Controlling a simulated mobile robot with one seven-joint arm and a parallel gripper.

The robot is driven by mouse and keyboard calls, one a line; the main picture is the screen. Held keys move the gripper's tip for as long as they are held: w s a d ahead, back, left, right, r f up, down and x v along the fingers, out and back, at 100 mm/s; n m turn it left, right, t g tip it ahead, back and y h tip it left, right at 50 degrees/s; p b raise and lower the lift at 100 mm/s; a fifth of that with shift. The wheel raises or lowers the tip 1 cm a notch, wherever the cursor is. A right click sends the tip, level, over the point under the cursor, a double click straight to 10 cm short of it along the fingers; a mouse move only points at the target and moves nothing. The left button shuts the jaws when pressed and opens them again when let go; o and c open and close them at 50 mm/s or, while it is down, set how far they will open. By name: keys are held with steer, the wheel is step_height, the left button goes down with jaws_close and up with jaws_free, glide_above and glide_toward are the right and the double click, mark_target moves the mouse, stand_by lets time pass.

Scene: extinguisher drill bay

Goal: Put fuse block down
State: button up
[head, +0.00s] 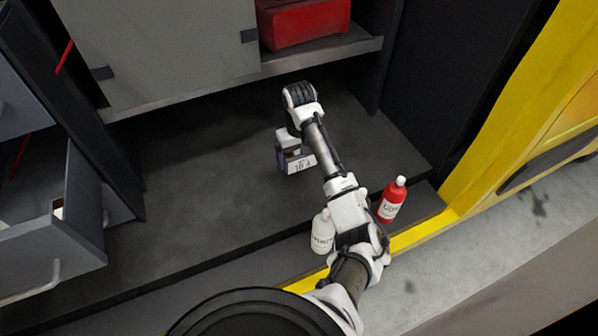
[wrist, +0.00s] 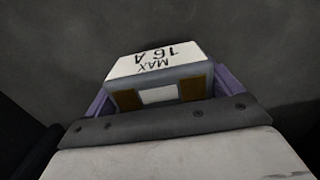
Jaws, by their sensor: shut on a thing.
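The fuse block (wrist: 158,62) is a small block with a white face marked "MAX 16 A", upside down in the wrist view. My gripper (wrist: 158,97) is shut on it, with a purple finger on each side. In the head view the fuse block (head: 301,164) hangs at the end of my arm, over the dark grey floor (head: 215,195) of the bay. My gripper (head: 284,158) is partly hidden there by the wrist. I cannot tell whether the block touches the surface below it.
A red bottle (head: 391,201) and a white bottle (head: 322,232) stand near the yellow edge, on either side of my arm. A red box (head: 305,22) sits on the shelf behind. An open grey drawer (head: 60,225) juts in at left. The dark floor left of the block is clear.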

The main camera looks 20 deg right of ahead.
mark_target(299, 151)
steer(key=shift+f, duration=3)
steer(key=shift+f, duration=0.2)
steer(key=o, duration=0.8)
steer(key=shift+r, duration=0.15)
step_height(299, 151, up, 12)
steer(key=shift+r+p, duration=0.1)
steer(key=shift+p, duration=0.5)
